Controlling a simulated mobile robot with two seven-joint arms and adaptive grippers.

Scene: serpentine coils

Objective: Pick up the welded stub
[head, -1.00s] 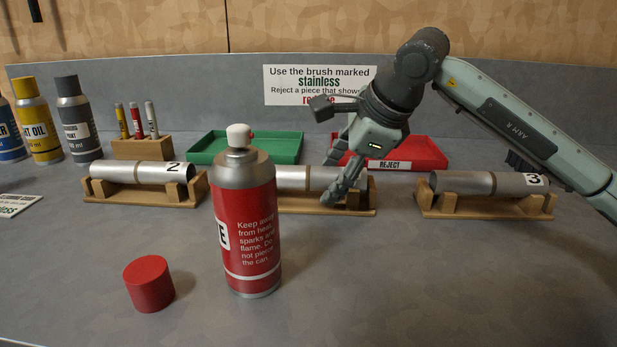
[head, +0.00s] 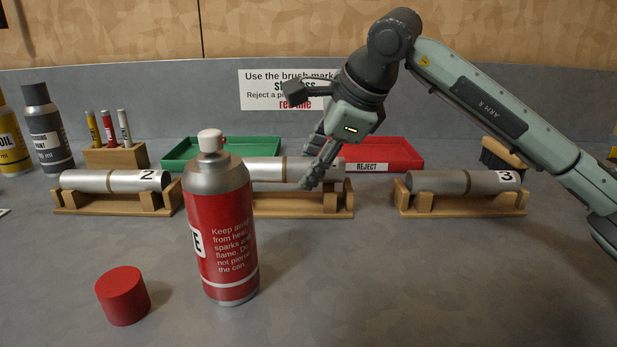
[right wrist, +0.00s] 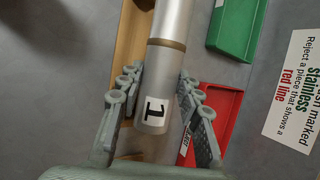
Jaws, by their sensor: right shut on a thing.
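The welded stub numbered 1 is a silver tube with a brownish weld band (head: 265,170), in the middle of the bench behind the spray can. It is held level a little above its wooden cradle (head: 300,210). My right gripper (head: 322,174) is shut on the stub near its right end. In the right wrist view the fingers (right wrist: 158,84) lie on both sides of the stub (right wrist: 172,25), with its label 1 between them. The spray can hides the stub's left end in the head view. My left gripper is not in view.
A tall red spray can (head: 225,240) and its red cap (head: 123,296) stand in front. Stub 2 (head: 115,181) and stub 3 (head: 440,183) lie in cradles at either side. A green tray (head: 180,155) and a red reject tray (head: 405,152) are behind. The front right is clear.

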